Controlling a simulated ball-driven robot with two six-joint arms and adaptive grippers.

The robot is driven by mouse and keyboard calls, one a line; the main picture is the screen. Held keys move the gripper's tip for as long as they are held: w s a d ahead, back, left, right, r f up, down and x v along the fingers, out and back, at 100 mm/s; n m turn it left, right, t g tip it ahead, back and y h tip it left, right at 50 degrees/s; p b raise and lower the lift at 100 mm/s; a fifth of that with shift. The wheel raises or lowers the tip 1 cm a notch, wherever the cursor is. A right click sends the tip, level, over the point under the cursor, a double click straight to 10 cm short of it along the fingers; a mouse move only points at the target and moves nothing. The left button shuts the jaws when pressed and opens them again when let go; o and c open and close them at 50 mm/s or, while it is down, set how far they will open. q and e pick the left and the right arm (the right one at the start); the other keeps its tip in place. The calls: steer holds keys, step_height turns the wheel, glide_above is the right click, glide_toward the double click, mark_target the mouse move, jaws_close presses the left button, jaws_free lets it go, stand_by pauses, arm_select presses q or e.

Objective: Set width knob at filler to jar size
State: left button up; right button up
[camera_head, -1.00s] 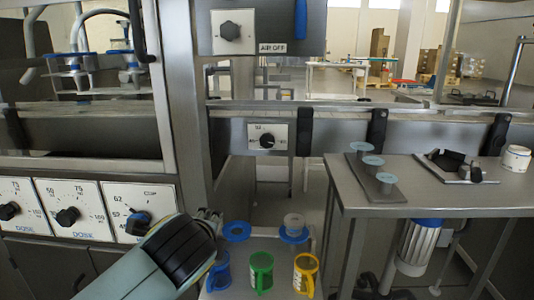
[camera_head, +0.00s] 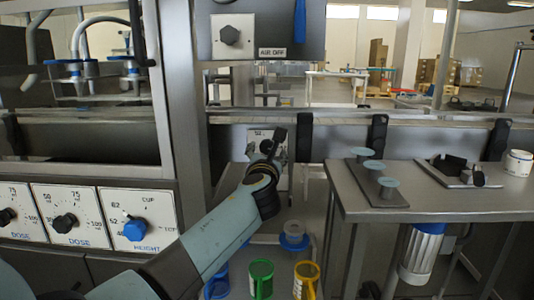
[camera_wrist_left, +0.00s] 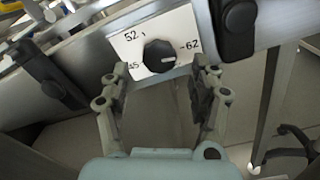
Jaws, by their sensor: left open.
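The width knob (camera_wrist_left: 159,56) is black and round on a white scale plate (camera_wrist_left: 181,30) marked 45, 52 and 62. In the wrist view its pale mark seems to lie at the lower right, below the 62. In the head view the plate (camera_head: 257,133) is largely hidden behind my left gripper (camera_head: 272,147). My left gripper (camera_wrist_left: 158,88) is open, its two fingers spread below the knob with nothing between them. The knob appears just beyond the fingertips; I cannot tell the exact gap. My right gripper is not in view. A white jar (camera_head: 518,163) stands on the right table.
A blue height knob (camera_head: 135,229) and black dose knobs (camera_head: 64,223) sit on panels at left. Blue, green (camera_head: 261,277) and yellow mugs stand below my arm. Black brackets (camera_head: 305,135) flank the plate along the rail. The steel table (camera_head: 420,205) is at right.

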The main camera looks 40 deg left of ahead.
mark_target(267, 149)
arm_select(q)
steer(key=x, duration=0.4)
steer(key=shift+b, duration=0.4)
steer(key=c, duration=1.1)
steer(key=shift+c, duration=0.2)
